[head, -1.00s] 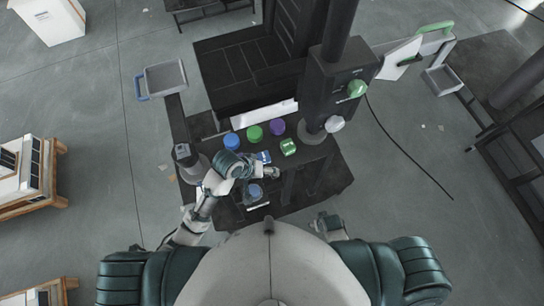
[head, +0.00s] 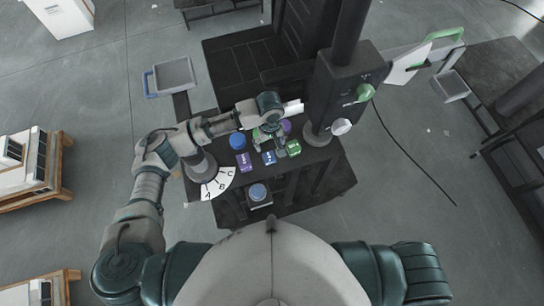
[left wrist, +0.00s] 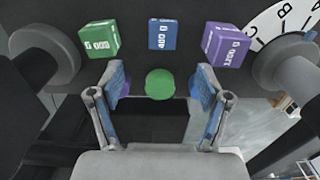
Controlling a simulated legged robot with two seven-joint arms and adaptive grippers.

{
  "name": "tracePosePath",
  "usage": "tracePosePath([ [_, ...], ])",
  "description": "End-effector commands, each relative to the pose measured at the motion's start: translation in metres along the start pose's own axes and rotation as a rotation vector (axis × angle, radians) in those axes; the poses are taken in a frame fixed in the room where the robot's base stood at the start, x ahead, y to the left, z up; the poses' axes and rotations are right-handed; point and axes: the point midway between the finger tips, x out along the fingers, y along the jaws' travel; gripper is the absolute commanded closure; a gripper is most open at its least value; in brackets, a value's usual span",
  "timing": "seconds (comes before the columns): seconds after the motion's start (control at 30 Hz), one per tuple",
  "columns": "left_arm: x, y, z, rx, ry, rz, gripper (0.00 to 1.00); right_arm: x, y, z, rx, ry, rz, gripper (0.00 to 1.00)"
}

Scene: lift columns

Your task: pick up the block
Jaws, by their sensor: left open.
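Three labelled blocks stand on the dark bench: a purple block (head: 244,162), a blue block (head: 269,158) and a green block (head: 293,148). In the left wrist view, the green block (left wrist: 100,38), blue block (left wrist: 162,34) and purple block (left wrist: 226,45) line the top edge. My left gripper (head: 268,137) is open, beyond the blocks and over the row of round knobs. In the left wrist view its fingers (left wrist: 160,88) stand apart on either side of a green round knob (left wrist: 160,83), with no block between them. My right gripper is out of view.
A blue knob (head: 238,140) and a partly hidden purple knob (head: 286,125) flank the green one. A lettered white dial (head: 218,183) lies front left. A dark column (head: 343,85) rises at the right.

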Motion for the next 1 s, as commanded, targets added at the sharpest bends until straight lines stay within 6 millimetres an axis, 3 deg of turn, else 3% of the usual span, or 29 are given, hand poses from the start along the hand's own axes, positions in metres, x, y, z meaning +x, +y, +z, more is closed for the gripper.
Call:
tracePosePath([
  [0.2,0.045,-0.001,-0.001,-0.001,0.001,0.0,0.23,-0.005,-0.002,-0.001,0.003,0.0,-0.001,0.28],
  [0.47,0.067,0.004,0.001,0.002,0.002,-0.002,0.23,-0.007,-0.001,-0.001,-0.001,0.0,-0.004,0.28],
  [0.7,0.104,0.005,0.0,0.002,0.002,-0.003,0.23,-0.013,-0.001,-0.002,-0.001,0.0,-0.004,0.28],
  [1.0,0.113,0.002,-0.002,0.001,0.002,0.002,0.23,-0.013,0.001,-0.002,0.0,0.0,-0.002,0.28],
])
